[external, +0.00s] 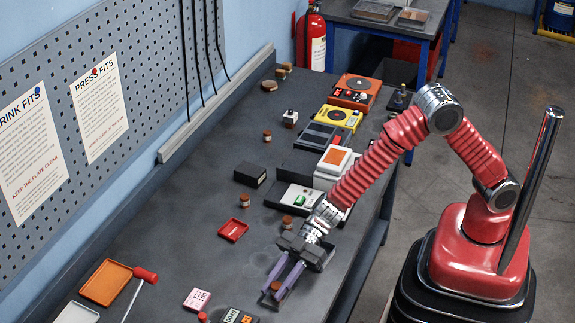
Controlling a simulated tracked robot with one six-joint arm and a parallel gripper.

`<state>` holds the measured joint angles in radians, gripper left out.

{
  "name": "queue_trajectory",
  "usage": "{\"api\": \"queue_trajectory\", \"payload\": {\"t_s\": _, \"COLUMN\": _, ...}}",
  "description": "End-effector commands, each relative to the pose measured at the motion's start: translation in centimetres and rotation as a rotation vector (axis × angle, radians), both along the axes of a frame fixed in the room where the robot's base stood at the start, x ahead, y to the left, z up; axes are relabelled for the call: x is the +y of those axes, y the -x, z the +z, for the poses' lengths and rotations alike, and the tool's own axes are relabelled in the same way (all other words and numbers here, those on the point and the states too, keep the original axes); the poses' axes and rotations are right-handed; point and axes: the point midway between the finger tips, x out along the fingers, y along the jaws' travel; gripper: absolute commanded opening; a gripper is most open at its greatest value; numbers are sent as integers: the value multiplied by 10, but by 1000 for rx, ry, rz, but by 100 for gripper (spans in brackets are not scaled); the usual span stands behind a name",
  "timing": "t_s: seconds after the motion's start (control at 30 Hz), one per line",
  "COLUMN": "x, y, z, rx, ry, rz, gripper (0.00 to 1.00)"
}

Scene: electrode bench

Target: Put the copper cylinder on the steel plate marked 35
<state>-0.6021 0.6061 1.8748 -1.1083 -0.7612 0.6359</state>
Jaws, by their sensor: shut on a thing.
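My gripper (272,293) points down over the front part of the bench, its two purple fingers shut on a small brown, copper-coloured piece (275,286), which I take to be the copper cylinder. The fingers hide much of it, and I cannot tell whether it touches the bench. I cannot make out a plate marked 35.
A unit with a green display (240,317) is cut off at the bottom edge. A pink-white block (197,299), a red tray (233,230), an orange tray (106,282) and a black box (250,175) lie left of my gripper. Small brown cylinders (287,222) stand about. The middle left is clear.

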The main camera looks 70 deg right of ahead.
Motion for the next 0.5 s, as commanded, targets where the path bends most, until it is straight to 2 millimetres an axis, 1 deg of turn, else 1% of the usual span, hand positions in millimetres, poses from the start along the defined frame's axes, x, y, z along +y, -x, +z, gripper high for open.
{"api": "queue_trajectory", "payload": {"t_s": 0.1, "x": 0, "y": 0, "z": -1, "rx": 0, "ry": -1, "rz": 0, "gripper": 0}}
{"api": "queue_trajectory", "payload": {"t_s": 0.13, "x": 0, "y": 0, "z": -2, "rx": 0, "ry": 0, "rz": 0, "gripper": 24}}
{"api": "queue_trajectory", "payload": {"t_s": 0.37, "x": 0, "y": 0, "z": -2, "rx": 0, "ry": 0, "rz": 0, "gripper": 40}}
{"api": "queue_trajectory", "payload": {"t_s": 0.5, "x": 0, "y": 0, "z": -2, "rx": 0, "ry": 0, "rz": 0, "gripper": 42}}
